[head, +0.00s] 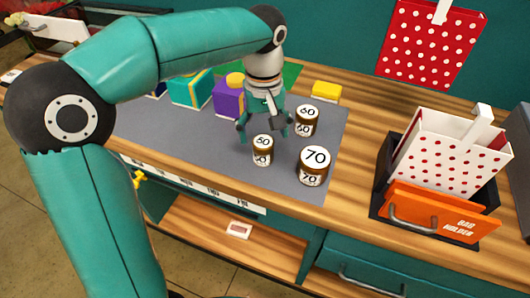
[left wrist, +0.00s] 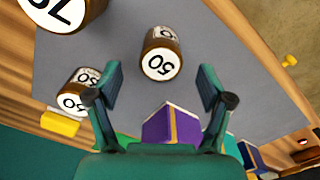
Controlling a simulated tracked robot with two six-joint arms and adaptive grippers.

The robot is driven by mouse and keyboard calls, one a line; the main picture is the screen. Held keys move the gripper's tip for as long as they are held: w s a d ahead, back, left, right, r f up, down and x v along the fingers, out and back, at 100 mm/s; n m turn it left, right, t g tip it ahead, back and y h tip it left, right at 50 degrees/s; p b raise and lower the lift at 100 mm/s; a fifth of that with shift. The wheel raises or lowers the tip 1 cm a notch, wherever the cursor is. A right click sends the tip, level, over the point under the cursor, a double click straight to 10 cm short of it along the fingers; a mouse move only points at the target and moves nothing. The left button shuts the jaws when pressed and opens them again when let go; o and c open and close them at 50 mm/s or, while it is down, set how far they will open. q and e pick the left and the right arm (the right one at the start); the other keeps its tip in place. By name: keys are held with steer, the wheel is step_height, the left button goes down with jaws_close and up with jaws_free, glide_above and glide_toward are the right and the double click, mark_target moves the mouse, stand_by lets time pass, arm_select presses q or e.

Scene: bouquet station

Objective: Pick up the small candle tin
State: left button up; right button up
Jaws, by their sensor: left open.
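Three brown candle tins with white number labels stand on the grey mat (head: 160,133). The smallest-looking is the 50 tin (head: 262,151); it shows between and beyond my fingertips in the left wrist view (left wrist: 160,53). The 60 tin (head: 307,121) stands behind it to the right, and the larger 70 tin (head: 314,166) in front to the right. My left gripper (head: 264,127) is open and empty, pointing down above and just behind the 50 tin, with its fingers apart from it. My right gripper is not in view.
A purple gift box (head: 229,99), a teal gift box (head: 190,90) and a yellow block (head: 327,91) stand behind the tins. A white dotted bag (head: 450,155) stands in the orange-fronted holder (head: 440,212) at right. The mat's front left is clear.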

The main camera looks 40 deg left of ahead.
mark_target(264, 150)
arm_select(q)
steer(key=shift+a+f, duration=0.1)
steer(key=shift+f, duration=3.35)
steer(key=c, duration=1.3)
steer(key=shift+r, duration=0.2)
